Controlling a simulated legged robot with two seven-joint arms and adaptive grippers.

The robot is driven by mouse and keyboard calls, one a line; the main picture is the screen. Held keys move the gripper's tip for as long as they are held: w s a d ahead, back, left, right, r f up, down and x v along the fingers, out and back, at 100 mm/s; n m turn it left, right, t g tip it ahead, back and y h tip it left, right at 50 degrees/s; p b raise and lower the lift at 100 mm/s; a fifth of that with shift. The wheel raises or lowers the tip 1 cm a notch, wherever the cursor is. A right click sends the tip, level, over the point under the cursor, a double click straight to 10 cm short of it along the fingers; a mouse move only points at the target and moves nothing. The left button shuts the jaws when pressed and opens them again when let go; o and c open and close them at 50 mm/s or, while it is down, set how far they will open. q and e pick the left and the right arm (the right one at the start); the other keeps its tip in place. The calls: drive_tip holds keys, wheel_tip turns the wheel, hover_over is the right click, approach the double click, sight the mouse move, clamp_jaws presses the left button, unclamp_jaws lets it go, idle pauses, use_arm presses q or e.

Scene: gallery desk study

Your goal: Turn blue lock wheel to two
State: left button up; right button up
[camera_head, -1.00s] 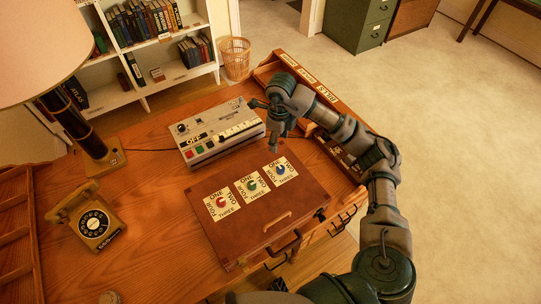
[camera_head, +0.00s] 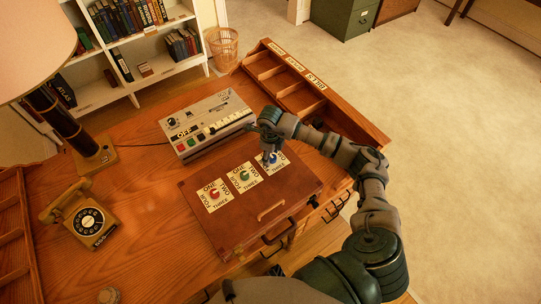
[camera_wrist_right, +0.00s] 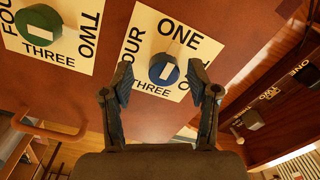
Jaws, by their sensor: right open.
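The blue lock wheel (camera_head: 273,159) is on the right-hand plate of a brown case lying on the desk. In the right wrist view the blue wheel (camera_wrist_right: 163,69) has a white mark and sits on a plate with ONE, FOUR and THREE showing; TWO is hidden behind a finger. My right gripper (camera_head: 267,151) is over this wheel. In the wrist view its fingers (camera_wrist_right: 160,78) are open, one on each side of the wheel, with gaps visible. I cannot tell how deep the tips reach. My left gripper is out of view.
The green wheel (camera_head: 244,175) and red wheel (camera_head: 214,193) are on the same case (camera_head: 232,233), left of the blue one. A grey button console (camera_head: 207,126) stands behind it. A telephone (camera_head: 84,215) and a lamp are left; a sorting tray (camera_head: 290,80) is behind right.

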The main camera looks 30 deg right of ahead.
drive_tip(key=shift+d+f, duration=0.2)
drive_tip(key=shift+f, duration=0.25)
drive_tip(key=shift+d+f, duration=0.1)
drive_tip(key=shift+d, duration=0.15)
drive_tip(key=c, duration=0.6)
drive_tip(key=shift+a, duration=0.2)
clamp_jaws()
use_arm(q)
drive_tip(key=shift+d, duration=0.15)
use_arm(e)
drive_tip(key=shift+w, duration=0.1)
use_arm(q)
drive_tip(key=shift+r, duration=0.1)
use_arm(e)
drive_tip(key=shift+m, duration=0.3)
